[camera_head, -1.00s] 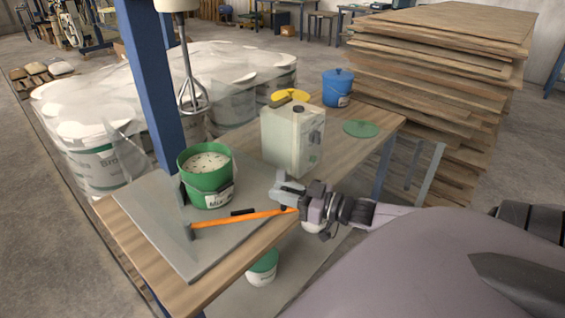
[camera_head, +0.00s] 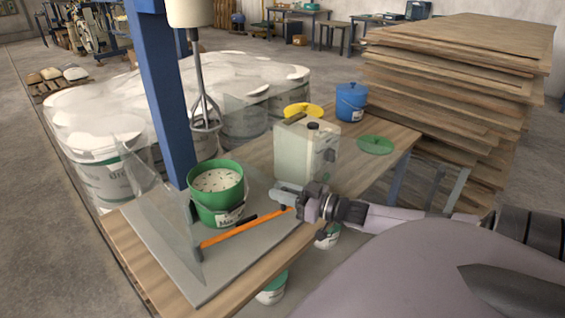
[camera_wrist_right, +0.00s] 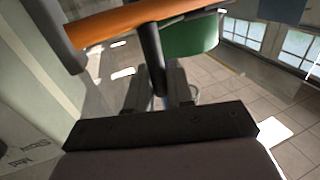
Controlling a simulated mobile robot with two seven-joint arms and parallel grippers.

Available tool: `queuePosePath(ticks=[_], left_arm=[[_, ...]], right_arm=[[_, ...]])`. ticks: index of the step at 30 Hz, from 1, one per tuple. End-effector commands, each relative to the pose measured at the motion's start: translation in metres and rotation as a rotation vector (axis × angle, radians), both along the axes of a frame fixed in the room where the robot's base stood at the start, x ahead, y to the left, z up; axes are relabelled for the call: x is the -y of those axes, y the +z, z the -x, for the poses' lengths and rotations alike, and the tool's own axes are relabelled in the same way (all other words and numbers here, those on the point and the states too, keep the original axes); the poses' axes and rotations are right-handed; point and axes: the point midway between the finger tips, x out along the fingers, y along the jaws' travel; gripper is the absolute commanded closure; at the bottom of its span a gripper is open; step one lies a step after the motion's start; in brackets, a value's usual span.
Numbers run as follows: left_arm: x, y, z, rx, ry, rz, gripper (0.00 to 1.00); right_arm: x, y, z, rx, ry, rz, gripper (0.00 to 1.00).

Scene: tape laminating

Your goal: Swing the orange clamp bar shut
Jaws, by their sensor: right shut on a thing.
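The orange clamp bar (camera_head: 230,234) extends from a grey post at the front left of the grey base plate (camera_head: 180,275) toward the right, passing in front of the green bucket (camera_head: 217,207) and apart from it. My right gripper (camera_head: 287,203) is at the bar's right end. In the right wrist view, the orange bar (camera_wrist_right: 140,20) crosses the top, and a dark handle post (camera_wrist_right: 152,58) runs from it down between the fingers, which are shut on it. The green bucket (camera_wrist_right: 190,38) shows behind the bar. My left gripper is not in view.
A blue column (camera_head: 160,100) with a mixer whisk (camera_head: 205,115) stands behind the bucket. A pale canister (camera_head: 300,155), a green lid (camera_head: 375,145) and a blue bucket (camera_head: 351,101) stand farther back on the wooden table. Stacked boards (camera_head: 440,90) rise behind it.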

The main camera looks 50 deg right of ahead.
Motion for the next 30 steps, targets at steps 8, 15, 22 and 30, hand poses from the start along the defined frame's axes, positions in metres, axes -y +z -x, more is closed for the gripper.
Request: queuePosePath(ticks=[8, 15, 22, 30], left_arm=[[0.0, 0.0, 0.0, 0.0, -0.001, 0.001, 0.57], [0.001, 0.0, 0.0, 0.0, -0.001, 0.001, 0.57], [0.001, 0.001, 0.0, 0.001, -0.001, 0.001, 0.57], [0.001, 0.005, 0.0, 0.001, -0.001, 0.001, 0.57]], right_arm=[[0.001, 0.0, -0.001, -0.001, -0.002, 0.001, 1.0], [0.001, 0.0, 0.0, -0.001, -0.002, 0.001, 0.62], [0.001, 0.0, 0.001, -0.001, -0.001, 0.0, 0.62], [0.007, 0.0, 0.02, -0.004, -0.001, 0.001, 0.62]])
